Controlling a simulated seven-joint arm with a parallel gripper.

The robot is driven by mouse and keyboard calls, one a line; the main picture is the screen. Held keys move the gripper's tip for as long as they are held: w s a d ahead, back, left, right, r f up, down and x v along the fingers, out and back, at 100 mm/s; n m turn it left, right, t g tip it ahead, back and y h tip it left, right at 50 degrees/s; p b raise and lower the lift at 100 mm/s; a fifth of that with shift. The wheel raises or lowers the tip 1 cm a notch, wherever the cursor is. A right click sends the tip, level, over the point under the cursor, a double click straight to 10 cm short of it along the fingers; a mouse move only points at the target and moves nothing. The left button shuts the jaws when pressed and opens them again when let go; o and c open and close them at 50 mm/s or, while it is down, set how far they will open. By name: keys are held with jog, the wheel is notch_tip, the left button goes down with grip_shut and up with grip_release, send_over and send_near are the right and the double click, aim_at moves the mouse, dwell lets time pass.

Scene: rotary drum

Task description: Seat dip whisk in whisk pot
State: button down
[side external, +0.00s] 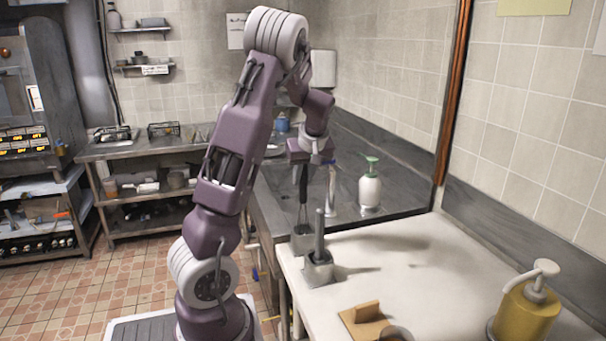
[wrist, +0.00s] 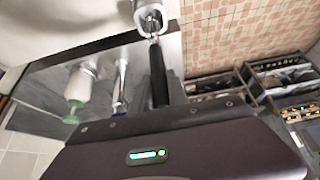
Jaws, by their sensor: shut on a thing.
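My gripper (side external: 304,162) is shut on the dark handle of the dip whisk (side external: 303,188), which hangs upright below it. In the wrist view the handle (wrist: 158,75) runs away from my gripper towards a metallic, ring-like shape (wrist: 150,17). A small grey metal block (side external: 302,243), possibly the whisk pot, stands directly under the whisk's lower end. I cannot tell whether the whisk's tip is inside it or just above. A second grey block (side external: 318,268) with an upright grey rod (side external: 319,235) stands nearer on the pale counter.
The pale counter (side external: 430,265) has free room at its middle. A wooden piece with a raised grip (side external: 365,314) and a yellow pump bottle (side external: 525,308) stand at its front. A white bottle with a green pump (side external: 370,188) and a tap (side external: 332,190) stand behind.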

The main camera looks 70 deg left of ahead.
jog(key=shift+f, duration=1.6)
jog(key=c, duration=1.2)
grip_release()
jog(key=v, duration=0.7)
jog(key=shift+d, duration=0.1)
